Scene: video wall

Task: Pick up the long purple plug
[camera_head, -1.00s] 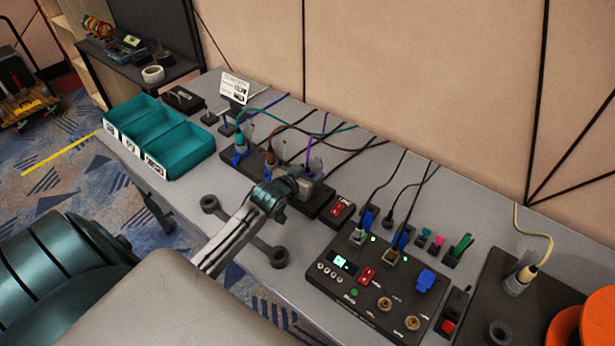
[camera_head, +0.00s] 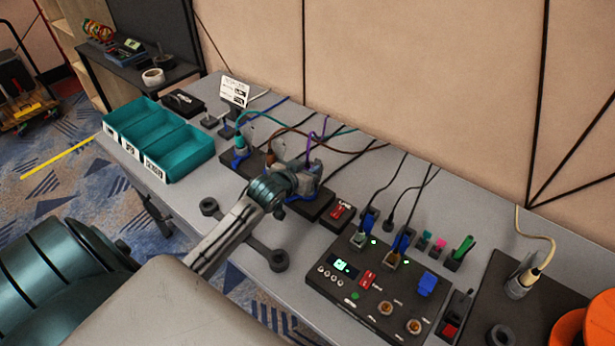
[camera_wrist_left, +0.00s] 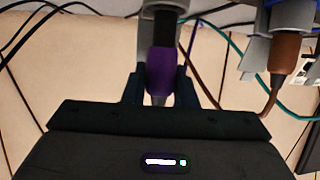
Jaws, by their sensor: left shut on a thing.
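The purple plug (camera_wrist_left: 162,72) stands between the two fingers of my left gripper (camera_wrist_left: 160,88) in the left wrist view, and the gripper is shut on it. In the head view my left gripper (camera_head: 303,178) is over the right part of the black socket strip (camera_head: 318,207) and hides the plug. A purple cable (camera_head: 311,143) loops up just behind the gripper. I cannot tell whether the plug's tip is still inside its socket. My right gripper is not in view.
A brown plug (camera_wrist_left: 287,55) stands close beside the held plug. Teal trays (camera_head: 178,148) are to the left. A control box (camera_head: 378,285) with cables is to the right. Several cables run behind the strip to the wall.

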